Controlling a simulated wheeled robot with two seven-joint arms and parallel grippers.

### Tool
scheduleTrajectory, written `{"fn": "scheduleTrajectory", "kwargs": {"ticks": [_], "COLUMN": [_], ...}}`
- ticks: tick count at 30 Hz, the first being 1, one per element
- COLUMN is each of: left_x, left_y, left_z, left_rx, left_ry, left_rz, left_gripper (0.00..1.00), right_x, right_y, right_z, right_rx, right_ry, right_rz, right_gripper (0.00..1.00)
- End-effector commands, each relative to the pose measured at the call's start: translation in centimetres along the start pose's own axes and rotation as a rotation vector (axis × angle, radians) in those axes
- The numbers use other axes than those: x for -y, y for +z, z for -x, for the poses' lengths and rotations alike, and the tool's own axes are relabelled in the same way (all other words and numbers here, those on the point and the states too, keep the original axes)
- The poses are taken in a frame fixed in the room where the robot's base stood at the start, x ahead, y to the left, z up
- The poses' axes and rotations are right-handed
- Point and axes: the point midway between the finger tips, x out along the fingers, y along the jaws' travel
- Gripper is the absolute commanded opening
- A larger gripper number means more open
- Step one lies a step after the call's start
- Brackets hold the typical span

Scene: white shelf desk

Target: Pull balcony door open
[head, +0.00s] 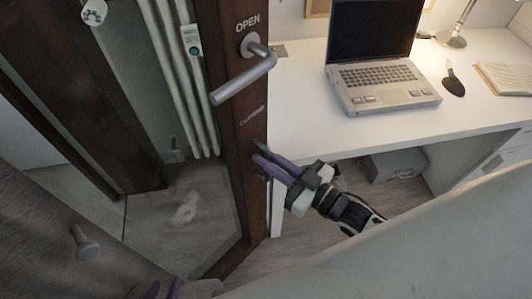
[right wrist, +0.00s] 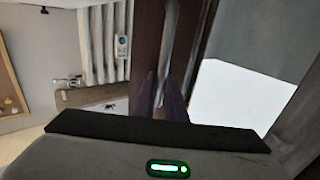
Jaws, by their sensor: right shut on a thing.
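The balcony door (head: 232,120) is a dark brown frame with glass. It stands ajar beside the desk, with "OPEN" and "CLOSED" lettering. Its silver lever handle (head: 245,80) slants down to the left. My right gripper (head: 262,163) is below the handle at the door's right edge, its purple fingers apart from the handle and closed on the edge. In the right wrist view, the fingers (right wrist: 161,95) straddle a grey upright strip of the brown door (right wrist: 147,45); the exact contact is hard to see. My left gripper (head: 165,289) shows only partly at the bottom edge; its jaws cannot be read.
A white desk (head: 300,98) stands right of the door, with a laptop (head: 378,75), a lamp (head: 455,35) and an open book (head: 505,78) on it. A grey box (head: 395,164) is under it. A white radiator (head: 165,60) shows through the glass.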

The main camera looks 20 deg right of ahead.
Motion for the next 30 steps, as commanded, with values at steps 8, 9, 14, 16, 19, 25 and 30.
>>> {"fn": "scheduleTrajectory", "kwargs": {"ticks": [8,9,14,16,19,25,30], "left_x": [0.0,0.0,-0.1,-0.1,-0.1,0.0,0.0], "left_y": [0.3,0.4,0.5,0.5,0.6,0.7,0.9], "left_z": [0.1,0.1,0.2,0.2,0.2,0.0,-0.2], "left_rx": [0.006,0.007,0.009,0.009,0.009,0.009,0.01], "left_ry": [0.0,0.0,0.0,0.0,0.0,0.0,0.0], "left_rz": [0.001,0.001,0.002,0.002,0.002,0.002,0.002], "left_gripper": [0.33,0.33,0.33,0.33,0.33,0.33,0.33], "right_x": [0.7,0.7,0.5,0.4,0.3,0.3,0.3], "right_y": [-0.6,-0.6,-0.5,-0.4,-0.3,-0.1,-0.1], "right_z": [-0.2,-0.2,-0.1,-0.1,0.0,2.0,5.4], "right_rx": [-0.018,-0.017,-0.013,-0.011,-0.009,-0.004,-0.005], "right_ry": [-0.011,-0.011,-0.008,-0.007,-0.006,-0.005,-0.007], "right_rz": [-0.001,-0.001,-0.001,-0.001,-0.001,-0.002,-0.001], "right_gripper": [0.16,0.23,0.29,0.29,0.29,0.29,0.29]}}
